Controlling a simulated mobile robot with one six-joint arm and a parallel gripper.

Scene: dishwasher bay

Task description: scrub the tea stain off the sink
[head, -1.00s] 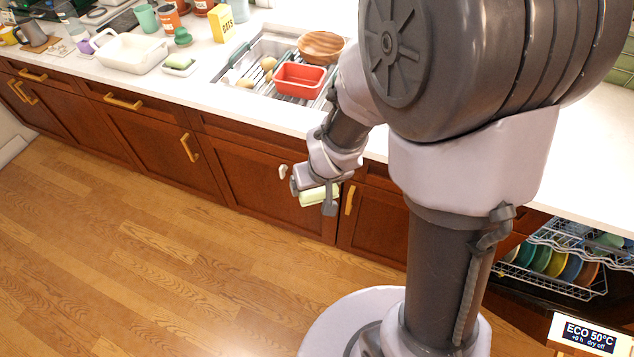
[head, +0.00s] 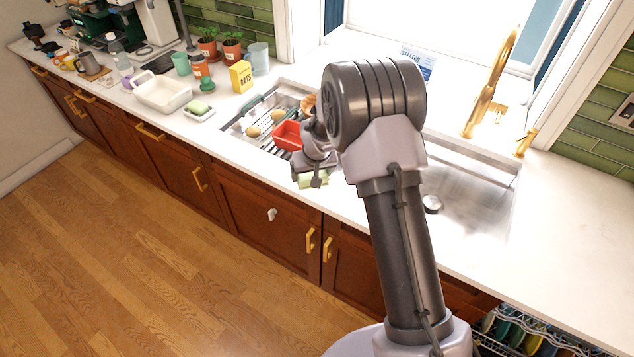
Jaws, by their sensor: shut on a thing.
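My gripper (head: 314,184) is shut on a pale green sponge (head: 313,178). It holds the sponge near the front edge of the counter, in front of the red tub. The steel sink (head: 470,200) lies to the right, partly hidden behind my arm. A round drain piece (head: 432,204) shows in its basin. I cannot make out a tea stain on the part of the sink in view. A gold faucet (head: 492,85) stands behind the sink.
A drying rack (head: 240,125) over the sink's left side holds potatoes and a red tub (head: 287,136). A green-topped dish (head: 198,111), white basin (head: 163,93) and yellow oats box (head: 241,76) stand left. Counter (head: 585,215) right of the sink is clear. The dishwasher rack (head: 500,335) is low right.

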